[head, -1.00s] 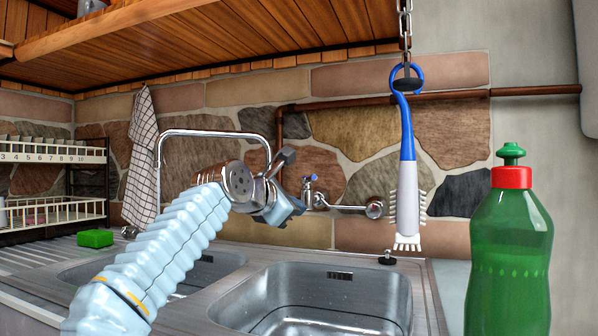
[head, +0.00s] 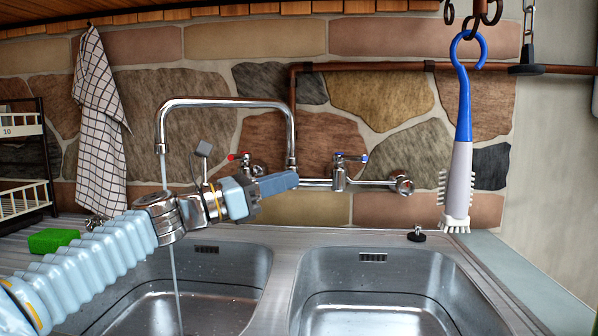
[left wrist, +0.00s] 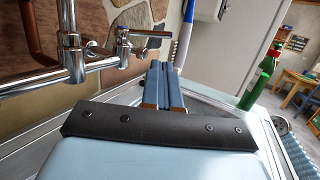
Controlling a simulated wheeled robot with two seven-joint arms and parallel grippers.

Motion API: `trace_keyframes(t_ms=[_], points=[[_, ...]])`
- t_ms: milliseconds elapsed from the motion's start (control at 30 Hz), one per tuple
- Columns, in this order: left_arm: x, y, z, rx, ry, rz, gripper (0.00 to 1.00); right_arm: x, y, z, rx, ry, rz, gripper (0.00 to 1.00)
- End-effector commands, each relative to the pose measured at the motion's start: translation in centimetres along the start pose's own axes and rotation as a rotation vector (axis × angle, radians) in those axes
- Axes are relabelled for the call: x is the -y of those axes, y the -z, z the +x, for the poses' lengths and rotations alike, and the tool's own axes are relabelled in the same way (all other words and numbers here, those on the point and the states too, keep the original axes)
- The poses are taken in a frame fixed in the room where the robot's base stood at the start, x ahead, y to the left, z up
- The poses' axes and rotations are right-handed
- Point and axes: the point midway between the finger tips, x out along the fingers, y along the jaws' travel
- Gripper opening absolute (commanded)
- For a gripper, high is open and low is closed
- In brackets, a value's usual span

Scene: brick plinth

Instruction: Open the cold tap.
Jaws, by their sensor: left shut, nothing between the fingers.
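Water runs from the spout (head: 220,102) into the left basin. My right gripper is not in view.
A blue and white brush (head: 460,150) hangs from a hook right of the taps. A black plug (head: 417,235) stands on the sink edge. A green sponge (head: 53,240) and checked towel (head: 98,110) are at left. The right basin (head: 375,300) is empty. A green bottle (left wrist: 262,75) shows in the wrist view.

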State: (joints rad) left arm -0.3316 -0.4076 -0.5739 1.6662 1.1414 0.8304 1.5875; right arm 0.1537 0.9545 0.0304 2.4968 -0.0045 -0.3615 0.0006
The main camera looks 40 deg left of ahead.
Motion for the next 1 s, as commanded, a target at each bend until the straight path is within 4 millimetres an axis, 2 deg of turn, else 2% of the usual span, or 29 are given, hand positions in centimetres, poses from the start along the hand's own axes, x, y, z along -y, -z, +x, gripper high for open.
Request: trace_keyframes(t_ms=[300, 500, 700, 1000], points=[[0.1, 0.0, 6.9, -0.004, 0.003, 0.001, 0.0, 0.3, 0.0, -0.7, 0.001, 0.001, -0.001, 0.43], [0.1, 0.0, 10.4, -0.003, 0.001, 0.0, 0.0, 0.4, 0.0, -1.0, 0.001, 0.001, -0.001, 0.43], [0.0, 0.1, 12.1, -0.003, 0.0, 0.0, 0.0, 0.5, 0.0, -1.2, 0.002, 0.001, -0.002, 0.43], [0.0, 0.1, 12.4, -0.001, -0.001, 0.0, 0.0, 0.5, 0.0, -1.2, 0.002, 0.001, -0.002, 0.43]])
